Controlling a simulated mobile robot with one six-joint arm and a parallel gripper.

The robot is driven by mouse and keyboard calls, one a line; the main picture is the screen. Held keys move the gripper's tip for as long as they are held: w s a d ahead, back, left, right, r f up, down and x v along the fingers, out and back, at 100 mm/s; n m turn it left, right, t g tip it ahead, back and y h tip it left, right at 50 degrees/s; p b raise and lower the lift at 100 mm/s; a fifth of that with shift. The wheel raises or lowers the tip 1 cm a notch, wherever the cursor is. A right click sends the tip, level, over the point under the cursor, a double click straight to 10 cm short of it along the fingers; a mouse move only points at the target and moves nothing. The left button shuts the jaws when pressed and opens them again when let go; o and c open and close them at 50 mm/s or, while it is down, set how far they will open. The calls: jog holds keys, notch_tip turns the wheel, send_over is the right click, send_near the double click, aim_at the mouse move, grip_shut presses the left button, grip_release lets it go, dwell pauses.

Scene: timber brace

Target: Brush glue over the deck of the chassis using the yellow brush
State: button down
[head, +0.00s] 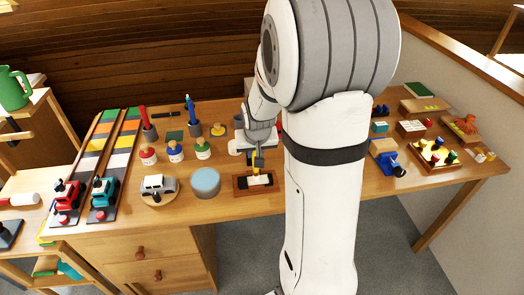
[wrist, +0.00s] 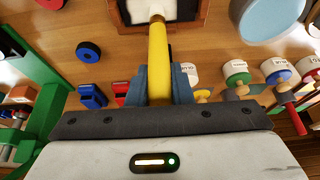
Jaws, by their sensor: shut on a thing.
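My gripper (head: 257,160) is shut on the yellow brush (wrist: 158,55) and holds it with its tip pointing down. In the head view the yellow brush (head: 256,170) is small and partly hidden by the gripper. Below it a brown wooden tray (head: 237,189) lies on the bench, with a pale-topped, dark-edged piece (head: 262,180) in it, which looks like the chassis. No glue can be made out.
A round blue-grey disc (head: 205,181) and a white toy car (head: 158,186) on a round board stand left of the tray. Paint pots (head: 203,150) stand behind. Red (head: 66,196) and teal (head: 103,192) toy engines are farther left. My arm hides the bench right of the tray.

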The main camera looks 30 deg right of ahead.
jog(key=shift+w+a+b, duration=0.6)
jog(key=shift+a+b, duration=0.4)
jog(key=shift+a, duration=1.1)
jog(key=s+d+p, duration=0.1)
jog(key=s+d, duration=0.1)
jog(key=d, duration=0.6)
jog(key=shift+s, duration=0.15)
jog(key=shift+a, duration=0.1)
notch_tip(320, 180, up, 6)
jog(key=p, duration=0.4)
jog(key=shift+r, duration=0.15)
notch_tip(320, 180, up, 3)
jog(key=shift+f+p, duration=0.1)
jog(key=shift+p, duration=0.8)
jog(key=shift+f, duration=0.2)
